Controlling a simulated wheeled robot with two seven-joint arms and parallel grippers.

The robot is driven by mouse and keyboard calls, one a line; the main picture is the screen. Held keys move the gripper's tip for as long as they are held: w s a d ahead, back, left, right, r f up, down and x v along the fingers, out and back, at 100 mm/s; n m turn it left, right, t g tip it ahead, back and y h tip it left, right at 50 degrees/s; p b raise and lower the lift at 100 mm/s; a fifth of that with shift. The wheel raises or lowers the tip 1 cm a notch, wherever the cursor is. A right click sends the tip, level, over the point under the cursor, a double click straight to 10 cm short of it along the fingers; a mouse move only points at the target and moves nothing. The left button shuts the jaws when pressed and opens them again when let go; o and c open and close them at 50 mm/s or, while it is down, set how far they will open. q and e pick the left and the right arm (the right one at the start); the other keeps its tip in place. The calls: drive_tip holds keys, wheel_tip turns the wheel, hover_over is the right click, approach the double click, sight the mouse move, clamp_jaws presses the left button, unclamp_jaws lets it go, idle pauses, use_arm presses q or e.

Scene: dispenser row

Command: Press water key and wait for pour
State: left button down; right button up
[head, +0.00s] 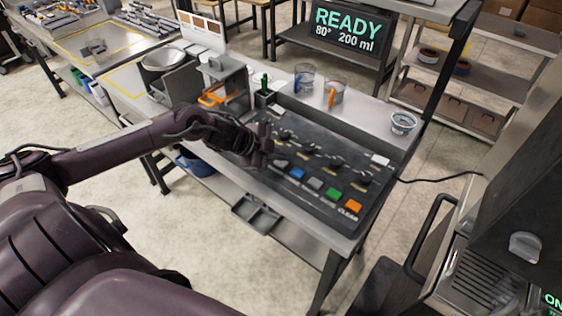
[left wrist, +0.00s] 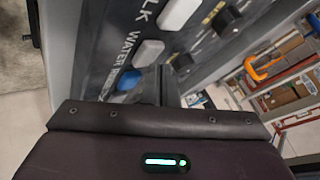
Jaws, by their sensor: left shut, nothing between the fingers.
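The dark key panel (head: 322,170) lies on the counter, with a row of coloured keys. The blue key (head: 297,173) is clear in the head view and shows in the left wrist view (left wrist: 128,80). The word WATER is printed close to it and to a pale grey key (left wrist: 148,52); I cannot tell for sure which it marks. My left gripper (head: 266,146) is shut and empty, over the panel's left part. In the left wrist view its dark fingers (left wrist: 160,84) are just right of the blue key, and I cannot tell whether they touch anything. My right gripper is out of view.
A screen (head: 346,32) reads READY, 80°, 200 ml. Two cups with blue (head: 304,78) and orange (head: 333,92) stand behind the panel, and another cup (head: 403,122) at right. Green (head: 333,193) and orange (head: 354,206) keys sit right of the blue one.

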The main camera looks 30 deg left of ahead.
sight(277, 163)
use_arm(q)
drive_tip(key=shift+f, duration=0.5)
idle(0.7)
idle(0.3)
drive_tip(key=shift+r+p, duration=0.75)
drive_tip(key=shift+r, duration=0.15)
wheel_tip(277, 163, up, 5)
drive_tip(key=p, duration=0.5)
drive_tip(key=shift+r, duration=0.1)
